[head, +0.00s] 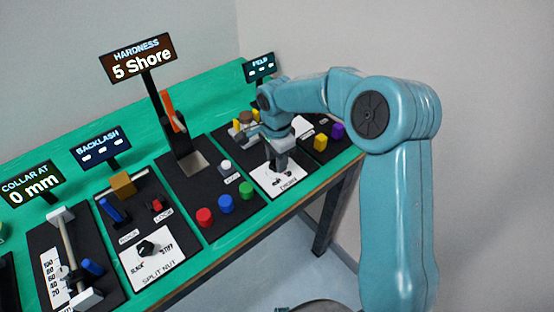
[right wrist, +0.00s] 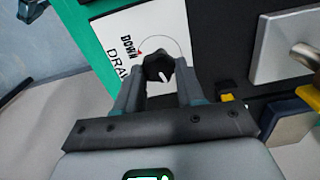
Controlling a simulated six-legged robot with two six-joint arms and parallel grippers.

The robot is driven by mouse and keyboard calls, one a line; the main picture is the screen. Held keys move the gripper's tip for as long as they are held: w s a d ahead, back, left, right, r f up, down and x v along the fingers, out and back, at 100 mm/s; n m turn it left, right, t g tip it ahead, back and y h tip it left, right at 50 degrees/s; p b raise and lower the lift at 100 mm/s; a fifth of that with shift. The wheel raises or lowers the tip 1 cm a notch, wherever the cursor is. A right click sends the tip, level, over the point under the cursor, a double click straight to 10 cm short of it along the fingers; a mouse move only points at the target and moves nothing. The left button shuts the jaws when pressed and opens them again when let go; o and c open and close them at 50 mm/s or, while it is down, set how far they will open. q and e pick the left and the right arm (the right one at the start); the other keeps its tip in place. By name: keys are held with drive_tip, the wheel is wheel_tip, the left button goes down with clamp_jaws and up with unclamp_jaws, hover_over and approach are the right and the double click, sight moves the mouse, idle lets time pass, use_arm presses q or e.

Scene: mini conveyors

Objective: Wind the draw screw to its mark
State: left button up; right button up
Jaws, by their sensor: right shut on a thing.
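The draw screw is a black knob (right wrist: 158,66) with a white pointer line, on a white card (right wrist: 112,32) in the right wrist view. The card reads "DOWN" and "DRA", with the rest hidden. A thin arc is drawn around the knob, and a small red mark (right wrist: 140,52) lies at the upper left. The pointer points down and slightly right in that view, away from the red mark. My right gripper (right wrist: 160,78) is shut on the knob, with a finger on each side. In the head view, my right gripper (head: 278,163) hides most of the knob. My left gripper is not in view.
A green bench (head: 215,240) carries several black panels. Left of the card stand red (head: 205,216), blue (head: 225,204) and green (head: 246,190) buttons and a "5 Shore" display (head: 139,61). Yellow (head: 320,142) and purple (head: 338,130) blocks lie to the right.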

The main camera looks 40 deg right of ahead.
drive_tip(key=n, duration=0.5)
drive_tip(key=shift+w+a+n, duration=0.1)
drive_tip(key=shift+n, duration=0.2)
drive_tip(key=n, duration=1.1)
drive_tip(key=shift+a, duration=0.1)
drive_tip(key=n+p, duration=0.1)
drive_tip(key=n, duration=0.5)
drive_tip(key=shift+a, duration=0.1)
drive_tip(key=n+p, duration=0.1)
drive_tip(key=n, duration=0.4)
drive_tip(key=shift+n, duration=0.3)
drive_tip(key=n+p, duration=0.2)
drive_tip(key=n, duration=0.7)
drive_tip(key=n+p, duration=0.1)
drive_tip(key=n, duration=0.1)
drive_tip(key=shift+s+n, duration=0.2)
drive_tip(key=shift+n, duration=0.2)
drive_tip(key=n+p, duration=0.2)
drive_tip(key=n, duration=0.3)
drive_tip(key=shift+n, duration=0.3)
